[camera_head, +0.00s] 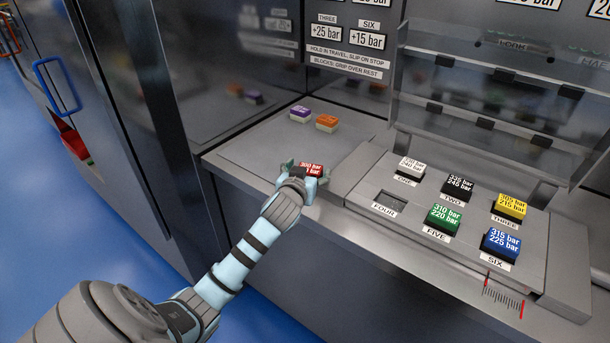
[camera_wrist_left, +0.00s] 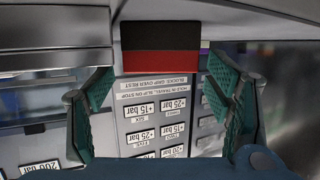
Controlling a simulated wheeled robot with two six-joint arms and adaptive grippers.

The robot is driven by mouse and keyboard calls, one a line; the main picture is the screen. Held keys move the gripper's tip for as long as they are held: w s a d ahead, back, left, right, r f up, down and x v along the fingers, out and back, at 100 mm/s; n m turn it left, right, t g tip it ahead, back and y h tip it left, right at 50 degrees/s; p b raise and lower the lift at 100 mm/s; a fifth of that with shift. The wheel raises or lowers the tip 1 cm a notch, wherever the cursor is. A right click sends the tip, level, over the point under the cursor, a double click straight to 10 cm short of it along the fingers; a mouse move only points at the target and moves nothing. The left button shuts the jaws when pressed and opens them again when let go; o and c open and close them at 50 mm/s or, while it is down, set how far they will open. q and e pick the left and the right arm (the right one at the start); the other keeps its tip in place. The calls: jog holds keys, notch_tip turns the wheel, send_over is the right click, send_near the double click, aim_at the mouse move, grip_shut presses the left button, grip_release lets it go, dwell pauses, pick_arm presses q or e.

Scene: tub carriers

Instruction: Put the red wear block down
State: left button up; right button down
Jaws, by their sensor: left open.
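The red wear block (camera_head: 311,168) is at the left part of the grey ledge, its red label face showing "300 bar" and a partly covered lower line. My left gripper (camera_head: 304,173) is around it with its fingers open; part of the block is hidden behind them. In the left wrist view the block, dark with a red band (camera_wrist_left: 160,62), shows just beyond and between the teal fingertips of the open left gripper (camera_wrist_left: 158,82), with gaps on both sides. The slot labelled FOUR (camera_head: 388,203) in the block panel is empty. My right gripper is not in view.
White (camera_head: 409,167), black (camera_head: 457,187), yellow (camera_head: 510,206), green (camera_head: 444,218) and blue (camera_head: 501,243) blocks sit in the panel (camera_head: 360,200). Purple (camera_head: 301,113) and orange (camera_head: 327,122) blocks stand behind my gripper. A raised clear cover (camera_head: 500,85) is behind the panel.

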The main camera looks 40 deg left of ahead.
pick_arm(q)
jog(key=p+v, duration=0.2)
jog(key=v, duration=0.9)
jog(key=shift+s+r, duration=0.2)
jog(key=shift+s, duration=0.15)
jog(key=shift+d, duration=0.1)
